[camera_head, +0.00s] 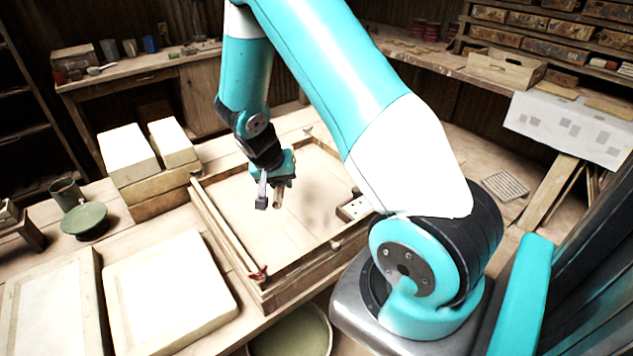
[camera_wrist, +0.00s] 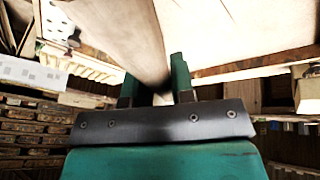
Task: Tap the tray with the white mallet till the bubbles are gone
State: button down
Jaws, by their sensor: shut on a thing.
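The tray (camera_head: 225,237) is a wooden frame around a wide pale surface, in the middle of the head view. I cannot make out any bubbles on it. My gripper (camera_head: 274,183) points down over the tray's left half. In the wrist view my gripper (camera_wrist: 156,84) is shut on a pale wooden handle (camera_wrist: 130,38), which runs up and left from between the fingers. The handle's lower end (camera_head: 278,198) shows below the gripper in the head view. I cannot see a white head on it, nor tell whether it touches the tray.
Two pale blocks (camera_head: 128,152) stand beyond the tray's left side. A green dish (camera_head: 84,220) and a white slab (camera_head: 165,290) lie at the left. A small box with holes (camera_head: 352,208) sits at the tray's right edge, and a red piece (camera_head: 258,272) at its front corner.

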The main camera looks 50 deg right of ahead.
jog(key=s+d+f+m+g+b, duration=0.2)
jog(key=s+d+m+g+b, duration=0.15)
jog(key=d+m, duration=0.5)
jog(key=shift+n+t, duration=0.25)
jog(key=shift+n, duration=0.4)
jog(key=f+b, duration=0.2)
jog(key=f, duration=0.1)
jog(key=d+f+b, duration=0.1)
jog(key=f, duration=0.1)
jog(key=f+b, duration=0.2)
jog(key=f, duration=0.1)
jog(key=shift+s+d+f+b, duration=0.15)
jog(key=shift+s+f+b, duration=0.15)
jog(key=shift+s+f, duration=0.1)
jog(key=shift+r, duration=0.2)
notch_tip(320, 180, up, 4)
jog(key=p, duration=0.3)
jog(key=shift+f, duration=0.1)
